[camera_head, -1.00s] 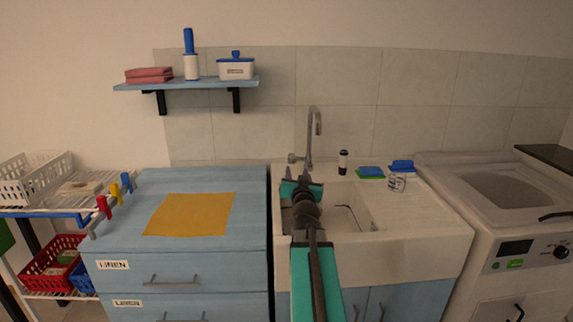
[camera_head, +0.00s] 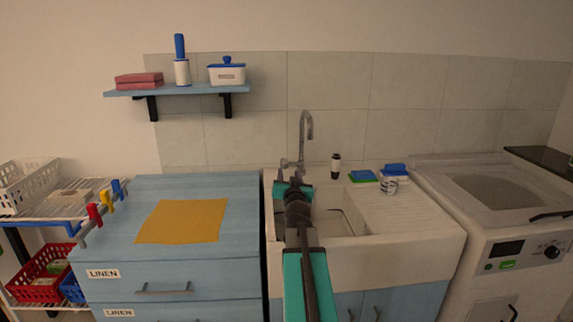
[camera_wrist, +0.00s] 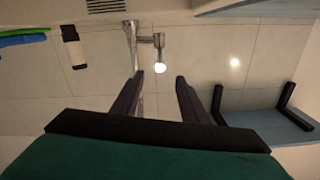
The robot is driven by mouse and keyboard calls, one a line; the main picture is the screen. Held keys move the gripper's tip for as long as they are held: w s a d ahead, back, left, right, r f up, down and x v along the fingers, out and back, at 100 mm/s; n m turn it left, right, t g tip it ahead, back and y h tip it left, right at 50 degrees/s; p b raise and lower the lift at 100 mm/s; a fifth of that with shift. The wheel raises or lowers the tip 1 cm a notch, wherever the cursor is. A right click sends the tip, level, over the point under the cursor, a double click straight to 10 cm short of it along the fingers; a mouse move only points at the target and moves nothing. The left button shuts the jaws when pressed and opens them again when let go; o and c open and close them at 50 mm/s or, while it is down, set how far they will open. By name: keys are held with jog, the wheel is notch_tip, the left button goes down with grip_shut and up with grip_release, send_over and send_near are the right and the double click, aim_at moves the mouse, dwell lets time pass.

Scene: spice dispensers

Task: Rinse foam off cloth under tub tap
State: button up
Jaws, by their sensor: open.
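The tub tap (camera_head: 307,135) rises behind the white tub sink (camera_head: 388,252), with a small lever (camera_head: 285,164) at its base. In the wrist view the tap (camera_wrist: 131,42) and its lever (camera_wrist: 158,52) appear inverted, ahead of my fingers. My gripper (camera_head: 289,178) is open over the back left of the basin, just in front of the lever, with nothing between the fingers; they also show in the wrist view (camera_wrist: 155,84). A yellow-orange cloth (camera_head: 182,221) lies flat on the blue cabinet (camera_head: 245,200). I cannot make out foam on it. My arm hides part of the basin.
A wall shelf (camera_head: 190,89) hangs left. A washing machine (camera_head: 510,250) stands at right.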

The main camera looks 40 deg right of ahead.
aim_at(287, 166)
jog(key=shift+p+x, duration=0.4)
jog(key=shift+x, duration=5.1)
grip_shut()
